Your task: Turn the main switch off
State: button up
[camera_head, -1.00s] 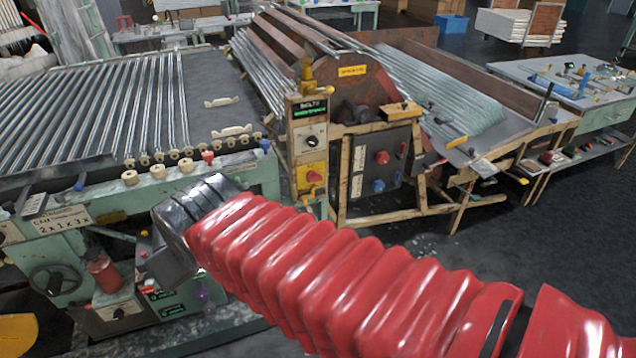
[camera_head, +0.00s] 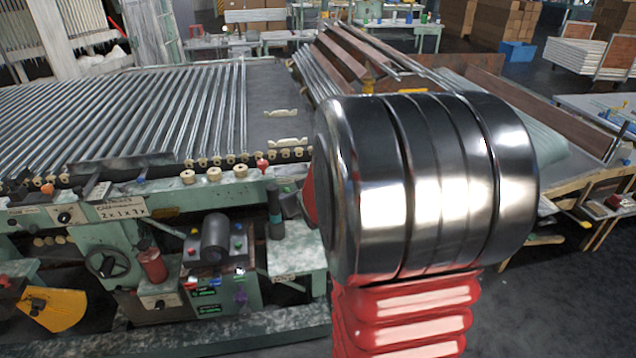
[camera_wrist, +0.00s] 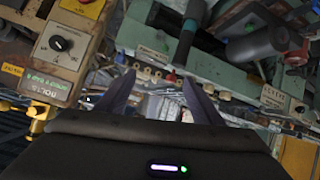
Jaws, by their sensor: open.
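In the wrist view, a post panel at the upper left carries a black rotary knob (camera_wrist: 60,43) on a pale dial plate. A yellow plate (camera_wrist: 82,7) is partly cut off at the top edge beside it. Green and yellow labels sit below the knob, upside down. I cannot tell from the lettering which control is the main switch. My gripper (camera_wrist: 160,98) is open and empty, its two dark fingers apart. The knob lies to the left of the fingers, not touching them. In the head view, my arm hides the panel and my gripper.
A wooden-framed bench (camera_head: 575,185) stands at the right. Dark floor is open at the lower right.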

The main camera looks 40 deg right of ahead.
jog(key=s+d+f+m+t+h, duration=0.1)
jog(key=d+f, duration=0.4)
jog(key=d, duration=0.2)
jog(key=s+d+f+t, duration=0.1)
jog(key=d+f, duration=0.4)
jog(key=d, duration=0.2)
jog(key=s+d+f+m+t+h, duration=0.2)
jog(key=s+d+f, duration=0.5)
jog(key=s, duration=0.4)
jog(key=shift+f+t+h, duration=0.3)
jog(key=shift+f+t, duration=0.2)
jog(key=shift+f, duration=0.25)
jog(key=shift+w, duration=0.2)
jog(key=x, duration=1.3)
jog(key=shift+w+d, duration=0.15)
jog(key=shift+w, duration=0.1)
